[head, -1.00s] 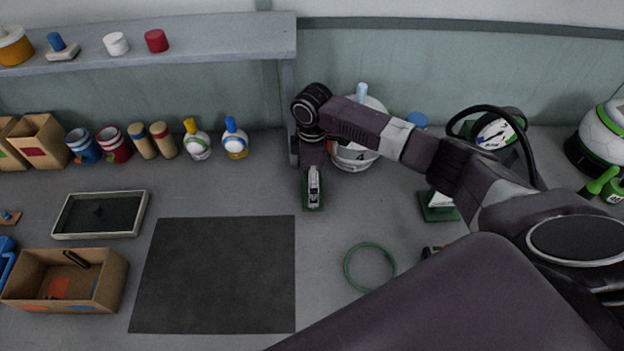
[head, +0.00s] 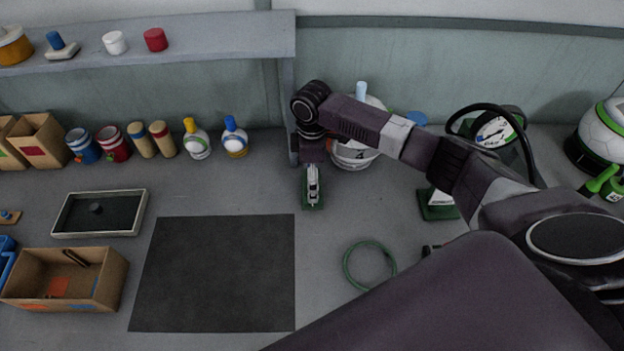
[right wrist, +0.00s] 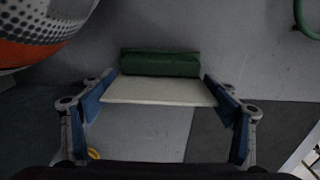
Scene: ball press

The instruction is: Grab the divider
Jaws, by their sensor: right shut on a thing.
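The divider appears in the right wrist view as a pale cream panel (right wrist: 160,91) with a green base (right wrist: 160,63) at its far edge. My right gripper (right wrist: 161,95) has one blue-padded finger against each side edge of the panel and is shut on it. In the head view the green and white divider (head: 312,190) is under my right wrist, just beyond the dark mat's back right corner. My right gripper is mostly hidden there by my own arm. My left gripper is not in view.
A dark mat (head: 215,275) lies at front centre, with a green ring (head: 350,268) to its right. A second green-based stand (head: 438,208) and a dial gauge (head: 494,130) are at right. A shallow tray (head: 137,212) and an open box (head: 108,283) are at left.

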